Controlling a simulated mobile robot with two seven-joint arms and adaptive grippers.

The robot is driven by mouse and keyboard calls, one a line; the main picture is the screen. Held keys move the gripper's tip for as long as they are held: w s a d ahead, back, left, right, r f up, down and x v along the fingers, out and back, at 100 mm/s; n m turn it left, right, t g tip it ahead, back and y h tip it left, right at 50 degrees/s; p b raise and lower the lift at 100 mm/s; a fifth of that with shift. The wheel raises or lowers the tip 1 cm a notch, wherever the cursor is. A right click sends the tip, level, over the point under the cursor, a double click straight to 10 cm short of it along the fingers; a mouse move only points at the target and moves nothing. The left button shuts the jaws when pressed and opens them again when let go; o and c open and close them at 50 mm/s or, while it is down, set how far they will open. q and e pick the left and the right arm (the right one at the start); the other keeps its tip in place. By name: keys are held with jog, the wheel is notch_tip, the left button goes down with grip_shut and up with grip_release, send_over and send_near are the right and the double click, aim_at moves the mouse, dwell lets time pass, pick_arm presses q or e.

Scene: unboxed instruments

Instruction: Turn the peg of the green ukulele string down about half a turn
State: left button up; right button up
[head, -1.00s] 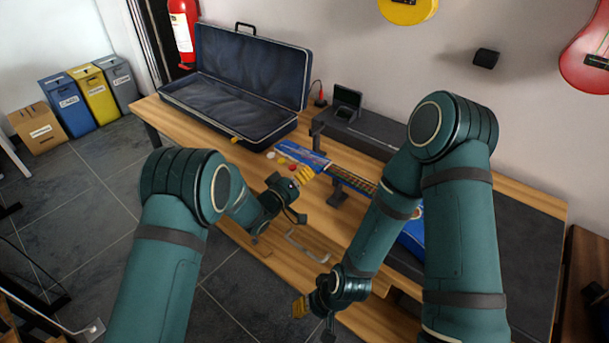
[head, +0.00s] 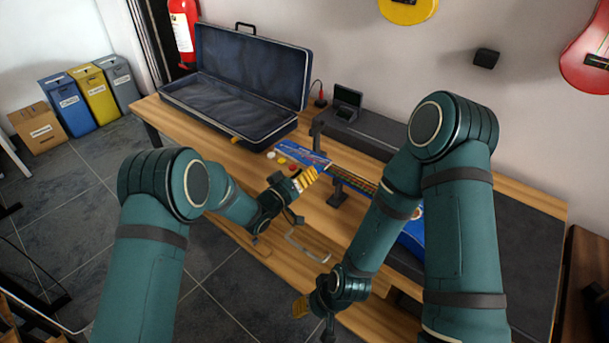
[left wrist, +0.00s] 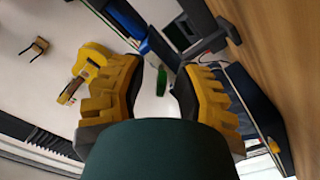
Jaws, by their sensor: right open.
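The blue ukulele lies on the bench, its headstock (head: 308,161) toward the case and its body (head: 412,238) partly hidden behind my right arm. My left gripper (head: 307,177) is at the near side of the headstock. In the left wrist view its two yellow ridged fingers (left wrist: 166,90) stand apart with a gap between them. A small green piece (left wrist: 161,82) shows in that gap, possibly the green string's peg; I cannot tell whether a finger touches it. My right gripper (head: 312,312) is open, low by the bench's front edge, away from the ukulele.
An open blue-lined case (head: 228,110) stands at the back left of the bench. A dark neck support (head: 338,190) stands under the neck. A small open box (head: 347,103) sits behind.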

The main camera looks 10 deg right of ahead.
pick_arm(q)
jog(key=shift+a, duration=0.1)
jog(key=v, duration=1.2)
